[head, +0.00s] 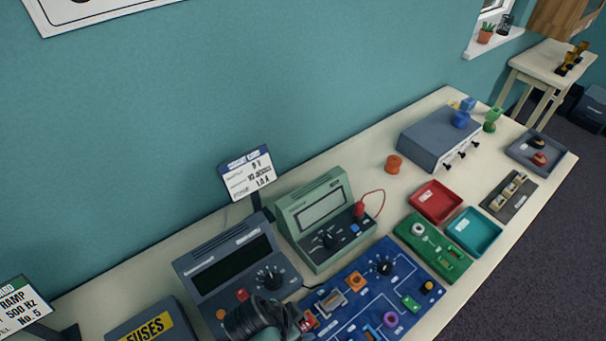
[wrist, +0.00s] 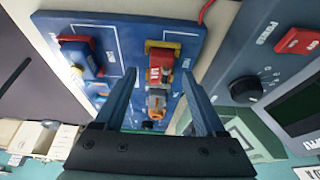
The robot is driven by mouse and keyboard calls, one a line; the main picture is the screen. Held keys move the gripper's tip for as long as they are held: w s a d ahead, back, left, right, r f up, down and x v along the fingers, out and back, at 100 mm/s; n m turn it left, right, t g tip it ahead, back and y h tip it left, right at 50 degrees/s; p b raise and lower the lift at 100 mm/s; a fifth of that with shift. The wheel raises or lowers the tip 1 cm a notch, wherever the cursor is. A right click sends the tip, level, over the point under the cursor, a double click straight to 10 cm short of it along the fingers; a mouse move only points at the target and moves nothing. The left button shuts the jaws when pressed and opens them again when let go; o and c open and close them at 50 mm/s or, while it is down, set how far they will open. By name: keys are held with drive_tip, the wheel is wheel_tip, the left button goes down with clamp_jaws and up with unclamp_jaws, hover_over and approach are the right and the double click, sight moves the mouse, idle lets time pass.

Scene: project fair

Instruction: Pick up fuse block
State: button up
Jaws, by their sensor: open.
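A small block in red, yellow and white (wrist: 160,62), which looks like the fuse block, sits on the blue circuit board (wrist: 118,30) in the wrist view. My gripper (wrist: 158,76) is open, with one finger on each side of the block in the picture. I cannot tell whether the fingertips are down at its level, and no contact shows. In the head view the block (head: 310,320) is partly hidden beside my dark wrist at the bottom, and the fingers cannot be made out there.
A dark meter (head: 235,262) stands close left of the board and a green meter (head: 323,213) behind it. A box marked FUSES (head: 150,325) is at the lower left. A grey and orange part (wrist: 156,98) sits close beyond the block. Red (head: 436,202) and teal (head: 474,231) trays lie right.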

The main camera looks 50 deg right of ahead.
drive_tip(key=shift+x, duration=1)
clamp_jaws()
